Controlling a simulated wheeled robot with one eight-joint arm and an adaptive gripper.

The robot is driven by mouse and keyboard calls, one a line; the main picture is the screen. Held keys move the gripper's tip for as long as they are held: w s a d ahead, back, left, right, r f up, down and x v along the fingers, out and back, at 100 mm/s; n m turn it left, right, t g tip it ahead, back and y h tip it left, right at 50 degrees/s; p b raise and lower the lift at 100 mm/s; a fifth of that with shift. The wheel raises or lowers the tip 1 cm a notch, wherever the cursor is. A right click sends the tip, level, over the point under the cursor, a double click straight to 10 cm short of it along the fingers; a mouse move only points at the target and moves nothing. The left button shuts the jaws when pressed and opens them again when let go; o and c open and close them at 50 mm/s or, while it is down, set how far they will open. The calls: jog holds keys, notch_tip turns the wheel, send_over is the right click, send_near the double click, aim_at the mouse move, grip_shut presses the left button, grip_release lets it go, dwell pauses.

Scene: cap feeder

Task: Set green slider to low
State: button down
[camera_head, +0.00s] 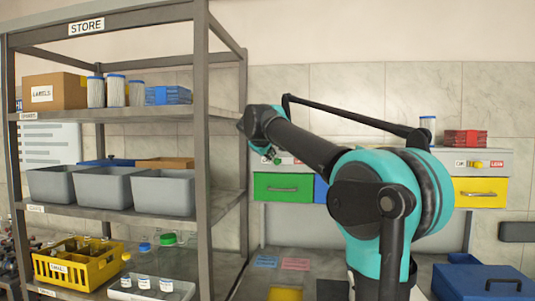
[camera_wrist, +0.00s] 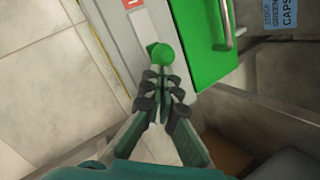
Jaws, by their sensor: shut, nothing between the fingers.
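The green slider knob (camera_wrist: 161,54) is a round green knob on the pale panel above the green drawer in the wrist view. A pale slot strip (camera_wrist: 142,27) runs from it toward a red label (camera_wrist: 132,3) at the top. My gripper (camera_wrist: 159,76) is shut and empty, its fingertips right at the knob's near side; I cannot tell whether they touch it. In the head view the green drawer (camera_head: 283,187) is left of my arm, and a small green spot (camera_head: 277,161) shows above it. My arm end hides most of that slider's panel.
The green drawer's handle (camera_wrist: 225,25) sticks out beside the knob. A yellow drawer (camera_head: 480,193) with its own slider is at right. The store rack (camera_head: 203,150) stands close on the left. A blue box (camera_head: 483,281) sits lower right.

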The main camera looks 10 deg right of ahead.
jog(key=d, duration=0.2)
jog(key=s+d, duration=0.1)
jog(key=d, duration=0.1)
jog(key=shift+s+d, duration=0.15)
jog(key=shift+s, duration=0.05)
dwell(0.4)
